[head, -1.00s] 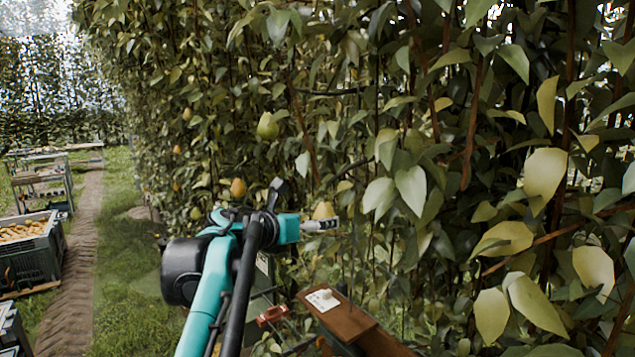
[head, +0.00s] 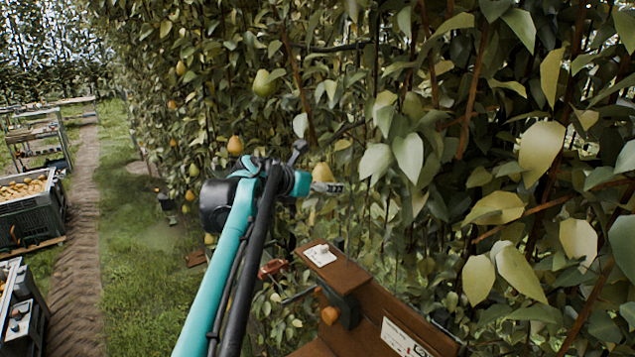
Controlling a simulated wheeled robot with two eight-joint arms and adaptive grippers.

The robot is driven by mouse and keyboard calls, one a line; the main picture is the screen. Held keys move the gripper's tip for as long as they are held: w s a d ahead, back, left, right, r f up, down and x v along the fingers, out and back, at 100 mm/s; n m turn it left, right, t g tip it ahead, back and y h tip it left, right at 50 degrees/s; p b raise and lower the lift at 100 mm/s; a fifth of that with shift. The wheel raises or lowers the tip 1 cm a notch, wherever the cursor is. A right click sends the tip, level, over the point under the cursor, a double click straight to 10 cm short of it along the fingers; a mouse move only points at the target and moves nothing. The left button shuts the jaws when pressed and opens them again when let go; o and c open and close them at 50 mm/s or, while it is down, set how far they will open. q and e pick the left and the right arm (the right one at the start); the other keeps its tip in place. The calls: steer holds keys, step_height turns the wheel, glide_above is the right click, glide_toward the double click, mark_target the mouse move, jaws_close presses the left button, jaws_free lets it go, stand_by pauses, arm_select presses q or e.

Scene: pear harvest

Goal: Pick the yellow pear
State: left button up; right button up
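A yellow pear (head: 322,172) hangs among the leaves just behind my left gripper (head: 336,187), which hides part of it. The gripper's grey fingers point right in front of the foliage. I cannot tell whether they touch the pear or whether they are open. Another yellow-orange pear (head: 235,145) hangs to the left, above my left wrist. A green pear (head: 264,83) hangs higher up. My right gripper is not in view.
Dense pear foliage fills the middle and right, with large leaves (head: 408,156) close by. A brown box-like structure (head: 362,285) stands below the gripper.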

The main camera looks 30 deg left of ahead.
arm_select(q)
steer(key=c, duration=1.3)
steer(key=shift+s+d+r+g+p, duration=0.15)
steer(key=shift+s+r+g+p, duration=0.15)
steer(key=shift+p, duration=0.5)
steer(key=shift+c, duration=0.2)
steer(key=shift+s+d+f+g+p, duration=0.15)
steer(key=shift+g+p, duration=0.15)
steer(key=shift+p, duration=0.05)
steer(key=shift+n, duration=0.3)
steer(key=shift+s+d+r+g+h+p, duration=0.15)
steer(key=shift+s+r+g+h+p, duration=0.1)
steer(key=shift+g+h+p, duration=0.35)
steer(key=shift+s+d+f+p, duration=0.1)
steer(key=shift+s+f+p, duration=0.1)
steer(key=shift+p, duration=0.25)
